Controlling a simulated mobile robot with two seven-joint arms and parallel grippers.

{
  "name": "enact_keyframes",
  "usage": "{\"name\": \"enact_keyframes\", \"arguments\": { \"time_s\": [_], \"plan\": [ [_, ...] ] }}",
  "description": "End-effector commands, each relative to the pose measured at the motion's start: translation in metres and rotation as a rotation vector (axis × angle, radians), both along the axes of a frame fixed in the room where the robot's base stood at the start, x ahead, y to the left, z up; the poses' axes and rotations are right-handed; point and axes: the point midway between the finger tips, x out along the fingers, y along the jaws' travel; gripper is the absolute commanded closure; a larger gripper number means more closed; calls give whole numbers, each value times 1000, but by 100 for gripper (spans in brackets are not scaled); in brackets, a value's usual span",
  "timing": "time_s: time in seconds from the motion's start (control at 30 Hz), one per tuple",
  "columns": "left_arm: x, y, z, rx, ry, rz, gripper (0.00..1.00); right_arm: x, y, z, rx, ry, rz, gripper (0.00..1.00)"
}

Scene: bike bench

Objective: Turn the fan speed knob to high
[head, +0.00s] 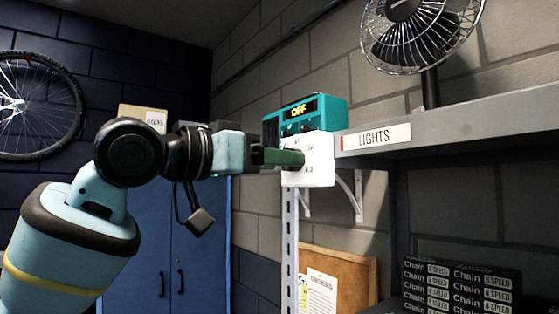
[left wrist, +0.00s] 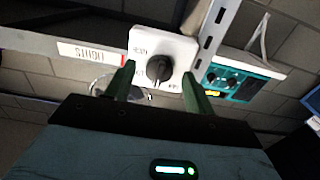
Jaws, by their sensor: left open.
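The fan speed knob (left wrist: 159,69) is a round black dial on a white control plate (left wrist: 178,45), seen in the left wrist view. A pale mark seems to show on the knob's lower side there, but the lettering around it is too small to read surely. In the head view the white plate (head: 321,172) is at the front edge of a shelf and the knob is hidden behind my gripper. My left gripper (head: 302,158) is open, its green fingers pointing at the plate. In the wrist view its fingertips stand either side of the knob; contact is unclear.
A wire-guarded fan (head: 422,32) stands on the grey shelf (head: 470,122), which bears a LIGHTS label (head: 376,138). A teal box (head: 318,112) with an OFF display is just behind the plate. Chain boxes (head: 460,285) sit below; a blue cabinet (head: 170,245) stands behind my arm.

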Motion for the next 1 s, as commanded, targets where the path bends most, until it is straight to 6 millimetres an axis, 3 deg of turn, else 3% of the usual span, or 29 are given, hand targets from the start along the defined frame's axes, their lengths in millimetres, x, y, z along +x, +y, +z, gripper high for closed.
{"name": "enact_keyframes", "arguments": {
  "time_s": [0.43, 0.77, 1.0],
  "plan": [
    [7, -11, 0, 0, -1, 0, 46, 0, 0, 1, -1, -1, 1, 64],
    [7, -10, 0, 1, -1, 0, 88, 0, 0, 0, -1, -1, 1, 64],
    [7, -10, 0, 10, -14, 0, 90, 0, 0, 0, -1, 0, 1, 64]
  ]
}}
